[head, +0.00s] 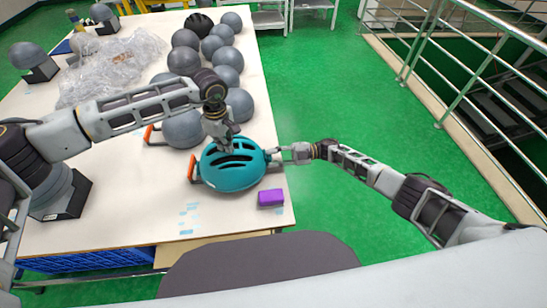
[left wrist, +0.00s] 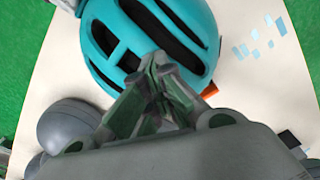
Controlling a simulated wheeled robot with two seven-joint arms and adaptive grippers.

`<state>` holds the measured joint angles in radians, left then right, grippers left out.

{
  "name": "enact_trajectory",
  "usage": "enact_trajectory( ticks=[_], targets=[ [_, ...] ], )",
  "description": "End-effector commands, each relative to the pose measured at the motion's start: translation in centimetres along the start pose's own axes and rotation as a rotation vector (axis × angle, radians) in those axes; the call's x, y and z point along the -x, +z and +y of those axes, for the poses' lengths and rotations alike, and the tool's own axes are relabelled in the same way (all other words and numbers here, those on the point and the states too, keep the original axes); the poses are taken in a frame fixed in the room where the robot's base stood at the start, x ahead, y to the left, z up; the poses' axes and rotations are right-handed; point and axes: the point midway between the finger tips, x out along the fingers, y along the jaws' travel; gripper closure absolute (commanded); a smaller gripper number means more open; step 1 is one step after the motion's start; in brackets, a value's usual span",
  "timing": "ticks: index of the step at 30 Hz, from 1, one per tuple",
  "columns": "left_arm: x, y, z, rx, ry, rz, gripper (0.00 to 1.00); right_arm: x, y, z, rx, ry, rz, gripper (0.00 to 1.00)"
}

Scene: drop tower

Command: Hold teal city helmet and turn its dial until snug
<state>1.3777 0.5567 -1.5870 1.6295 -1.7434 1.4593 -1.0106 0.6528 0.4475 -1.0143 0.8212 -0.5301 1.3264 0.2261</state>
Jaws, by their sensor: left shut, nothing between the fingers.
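The teal helmet (head: 233,173) with dark vent slots sits near the right edge of the table. An orange-red piece (head: 193,168) shows at its left side. My left gripper (head: 228,141) is over the top back of the helmet. In the left wrist view its fingertips (left wrist: 158,62) meet in front of the teal shell (left wrist: 115,25), with nothing between them; whether they touch it is unclear. My right gripper (head: 273,155) is at the helmet's right side. Its fingers are too small to tell whether they are open or shut. I cannot make out the dial.
A purple block (head: 271,197) lies near the helmet. Several grey head-shaped balls (head: 186,61) and a black helmet (head: 199,23) stand farther back. Clear plastic wrap (head: 115,62) lies at the left back. The table front (head: 150,205) is mostly bare. Railings (head: 440,70) stand right.

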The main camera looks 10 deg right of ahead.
Motion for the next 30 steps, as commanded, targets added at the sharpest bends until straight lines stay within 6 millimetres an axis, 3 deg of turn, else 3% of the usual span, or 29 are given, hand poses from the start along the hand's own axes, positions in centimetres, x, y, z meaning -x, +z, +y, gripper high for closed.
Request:
enact_trajectory(
  ticks=[1,2,17,30],
  targets=[
    [-0.9,-0.1,-0.42,0.002,-0.014,0.002,1.0,0.01,0.06,-0.08,0.0,0.0,0.0,0.91],
    [-0.9,-0.1,-0.42,0.002,-0.014,0.002,1.0,0.01,0.06,-0.08,0.0,0.0,0.0,0.95],
    [-0.9,-0.11,-0.41,0.002,-0.014,0.002,1.0,0.02,0.06,-0.08,-0.081,-0.003,0.0,0.95],
    [-0.9,-0.12,-0.41,0.002,-0.014,0.002,1.0,0.02,0.06,-0.08,-0.37,-0.013,0.0,0.95]
  ],
)
